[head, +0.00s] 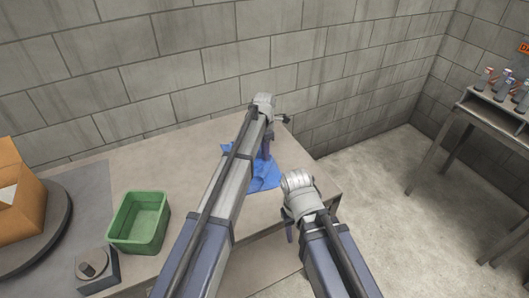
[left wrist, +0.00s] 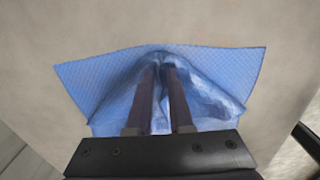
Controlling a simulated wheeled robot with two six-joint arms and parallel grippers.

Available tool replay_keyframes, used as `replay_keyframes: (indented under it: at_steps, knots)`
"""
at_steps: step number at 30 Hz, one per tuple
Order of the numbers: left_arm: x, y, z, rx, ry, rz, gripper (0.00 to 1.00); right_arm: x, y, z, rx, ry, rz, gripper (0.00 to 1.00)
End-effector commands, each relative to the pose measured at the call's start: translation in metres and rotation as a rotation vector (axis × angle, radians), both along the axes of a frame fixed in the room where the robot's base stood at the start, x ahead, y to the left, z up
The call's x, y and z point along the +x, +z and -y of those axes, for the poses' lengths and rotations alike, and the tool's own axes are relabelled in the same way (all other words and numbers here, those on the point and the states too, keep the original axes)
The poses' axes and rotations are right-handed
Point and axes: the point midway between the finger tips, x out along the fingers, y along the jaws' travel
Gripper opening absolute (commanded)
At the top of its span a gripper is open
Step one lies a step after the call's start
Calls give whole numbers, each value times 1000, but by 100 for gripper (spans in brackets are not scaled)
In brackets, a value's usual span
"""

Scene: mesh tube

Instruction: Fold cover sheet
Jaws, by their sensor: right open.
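The blue cover sheet (head: 266,177) lies on the table near its far right corner, partly hidden behind my left arm. In the left wrist view the sheet (left wrist: 100,80) has flat, finely patterned corners at left and right and a raised, bunched middle. My left gripper (head: 267,149) reaches down onto it from above. Its two dark fingers (left wrist: 161,72) are close together at the bunched peak, with blue folds gathered between and around them. My right gripper (head: 289,234) is open, by the table's front right edge, apart from the sheet and partly hidden by its wrist.
A green bin (head: 139,221) stands on the table at left, beside a small dark box (head: 97,270). An orange-brown box (head: 20,195) sits on a round dark stand at far left. A block wall runs behind the table. A side table (head: 475,118) with bottles stands at far right.

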Motion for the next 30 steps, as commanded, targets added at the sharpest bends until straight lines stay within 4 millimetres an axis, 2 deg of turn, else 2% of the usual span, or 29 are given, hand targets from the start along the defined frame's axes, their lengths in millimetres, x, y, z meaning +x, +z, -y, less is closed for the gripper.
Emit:
replay_keyframes:
  at_steps: [2, 30]
  knots:
    - [0, 0, 0, 0, 0, 0, 26, 0, 0, 0, 0, 0, 0, 50]
    - [0, 0, 0, 0, 0, 0, 97, 0, 0, 0, 0, 0, 0, 50]
